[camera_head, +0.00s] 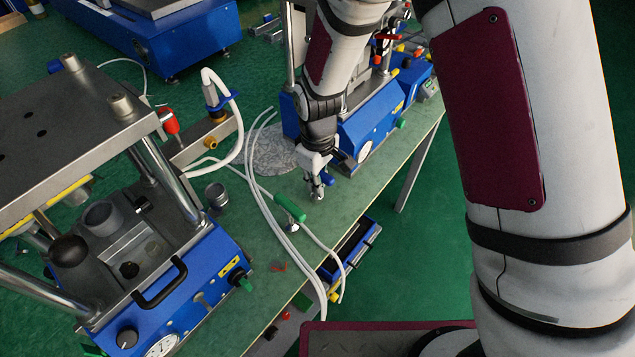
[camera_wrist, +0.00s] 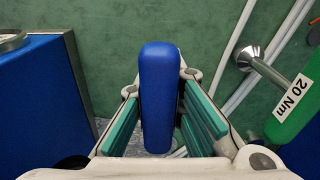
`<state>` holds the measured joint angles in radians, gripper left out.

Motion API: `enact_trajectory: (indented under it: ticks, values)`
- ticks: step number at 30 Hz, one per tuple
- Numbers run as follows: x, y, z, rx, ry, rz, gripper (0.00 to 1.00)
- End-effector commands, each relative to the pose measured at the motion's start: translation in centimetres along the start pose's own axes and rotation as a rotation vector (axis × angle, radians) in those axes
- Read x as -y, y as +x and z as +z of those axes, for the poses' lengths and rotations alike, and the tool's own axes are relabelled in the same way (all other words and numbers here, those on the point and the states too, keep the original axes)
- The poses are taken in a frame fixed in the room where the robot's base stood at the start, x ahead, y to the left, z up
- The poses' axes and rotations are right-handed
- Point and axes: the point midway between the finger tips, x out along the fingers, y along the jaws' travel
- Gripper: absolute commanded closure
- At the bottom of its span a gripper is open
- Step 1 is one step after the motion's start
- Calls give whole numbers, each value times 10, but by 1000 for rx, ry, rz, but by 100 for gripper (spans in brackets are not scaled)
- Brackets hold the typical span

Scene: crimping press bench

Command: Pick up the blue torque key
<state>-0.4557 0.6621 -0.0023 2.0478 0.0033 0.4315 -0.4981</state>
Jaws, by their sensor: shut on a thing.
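The blue torque key (camera_wrist: 160,95) stands between the two green-padded fingers of my gripper (camera_wrist: 160,118) in the wrist view. The fingers are shut on its blue handle, which is seen from above. In the head view my gripper (camera_head: 316,184) points down low over the green bench top, and a bit of the blue key (camera_head: 327,179) shows at its fingertips. The key's lower end is hidden, so I cannot tell whether it touches the bench.
A blue press (camera_head: 365,130) stands close behind my gripper. A larger press (camera_head: 150,260) fills the left.

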Motion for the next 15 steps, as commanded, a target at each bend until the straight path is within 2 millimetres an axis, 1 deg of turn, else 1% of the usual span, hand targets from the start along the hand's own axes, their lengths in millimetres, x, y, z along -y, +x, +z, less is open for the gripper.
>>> enact_trajectory:
  ticks: [5, 8, 13, 15]
  values:
    - [0, -6, 0, -2, 0, 1, 100]
    - [0, -15, -1, -3, 0, 1, 100]
    - [-1, -38, -1, -5, 1, 2, 100]
    - [11, -37, 11, 1, -1, -1, 100]
